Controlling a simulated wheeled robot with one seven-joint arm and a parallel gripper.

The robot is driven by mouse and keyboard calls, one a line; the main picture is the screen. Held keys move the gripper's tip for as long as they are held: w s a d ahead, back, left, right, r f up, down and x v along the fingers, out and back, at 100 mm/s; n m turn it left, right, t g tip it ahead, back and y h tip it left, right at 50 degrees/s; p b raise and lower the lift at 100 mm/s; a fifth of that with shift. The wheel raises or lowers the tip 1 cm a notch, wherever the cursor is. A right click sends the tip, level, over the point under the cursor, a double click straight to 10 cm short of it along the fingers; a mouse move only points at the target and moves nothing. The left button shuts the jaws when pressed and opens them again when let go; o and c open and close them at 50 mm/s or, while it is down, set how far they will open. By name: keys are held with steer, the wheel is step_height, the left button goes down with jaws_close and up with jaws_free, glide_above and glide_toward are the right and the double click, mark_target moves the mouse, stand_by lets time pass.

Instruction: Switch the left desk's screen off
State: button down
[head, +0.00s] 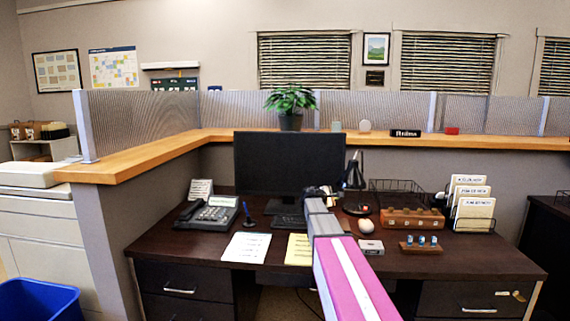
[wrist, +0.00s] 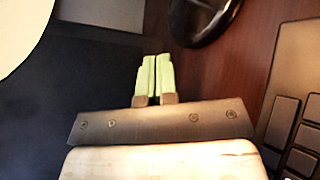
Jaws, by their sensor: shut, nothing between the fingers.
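The desk's screen (head: 289,163) is a wide monitor standing at the back of the dark desk, and its face looks plain dark. My gripper (head: 320,190) is in front of the screen's lower right part, with its fingertips hard to make out in the head view. In the wrist view, the pale green fingers (wrist: 153,78) are shut together and hold nothing. A large dark surface lies to their left, perhaps part of the screen. I cannot tell whether the fingers touch it. No power button can be made out.
A keyboard (wrist: 298,130) lies close to my gripper. A telephone (head: 208,213) and papers (head: 246,247) are on the left of the desk. A black lamp (head: 355,180), a wooden organiser (head: 412,218) and a card rack (head: 472,207) stand to the right. A partition with a wooden ledge (head: 225,135) runs behind.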

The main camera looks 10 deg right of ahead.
steer(key=shift+s+a, duration=0.1)
steer(key=shift+s, duration=0.25)
steer(key=shift+s, duration=0.1)
steer(key=shift+s+a+r, duration=0.1)
steer(key=shift+s+a, duration=0.2)
steer(key=shift+s, duration=0.65)
steer(key=shift+s+a+r, duration=0.1)
steer(key=shift+s+a, duration=0.15)
steer(key=shift+s, duration=0.65)
steer(key=shift+s+a, duration=0.3)
steer(key=shift+s, duration=0.65)
